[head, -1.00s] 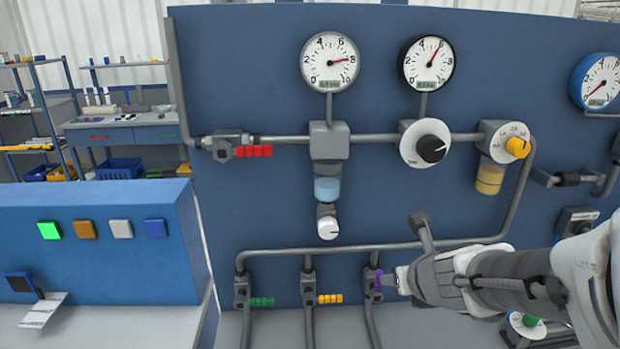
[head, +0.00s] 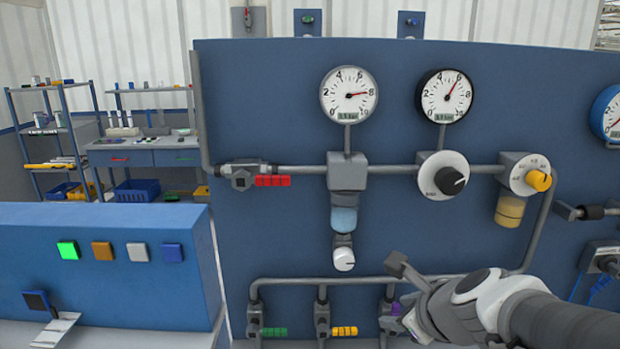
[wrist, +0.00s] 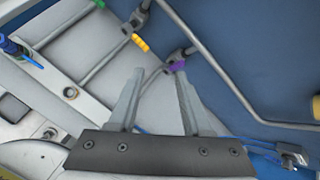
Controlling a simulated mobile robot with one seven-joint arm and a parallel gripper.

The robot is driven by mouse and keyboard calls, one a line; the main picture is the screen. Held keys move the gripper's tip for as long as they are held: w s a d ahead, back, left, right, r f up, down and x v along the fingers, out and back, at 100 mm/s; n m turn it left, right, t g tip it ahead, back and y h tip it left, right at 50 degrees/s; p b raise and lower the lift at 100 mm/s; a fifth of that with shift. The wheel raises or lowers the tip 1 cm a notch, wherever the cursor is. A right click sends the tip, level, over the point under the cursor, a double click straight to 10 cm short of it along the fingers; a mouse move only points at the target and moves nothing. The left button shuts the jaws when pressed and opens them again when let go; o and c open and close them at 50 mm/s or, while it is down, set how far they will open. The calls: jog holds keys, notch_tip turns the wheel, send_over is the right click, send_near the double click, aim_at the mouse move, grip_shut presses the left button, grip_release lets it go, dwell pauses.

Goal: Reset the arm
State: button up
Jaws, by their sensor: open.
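My gripper (wrist: 158,95) is open and empty in the wrist view, its two fingers spread apart. In the head view my gripper (head: 408,318) is at the lower right of the blue panel, in front of the purple-handled valve (head: 392,310) and partly covering it. In the wrist view the purple handle (wrist: 178,66) shows just beyond the fingertips, near the right finger. I cannot tell from these views whether a finger touches it.
Green (head: 274,332) and yellow (head: 344,331) valve handles are left of my gripper. A pipe (head: 300,281) runs above them. A white knob (head: 344,259), gauges (head: 349,95) and a red handle (head: 273,181) are higher on the panel (head: 270,110). A lit green button (head: 68,251) is at left.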

jog(key=s+r+n+g, duration=0.1)
jog(key=s+n, duration=0.5)
jog(key=n, duration=0.7)
jog(key=s+a+r+n+g+h, duration=0.1)
jog(key=s+n, duration=0.6)
jog(key=n, duration=0.7)
jog(key=shift+r+n+g+h, duration=0.3)
jog(key=shift+r+g, duration=0.3)
jog(key=shift+r, duration=0.35)
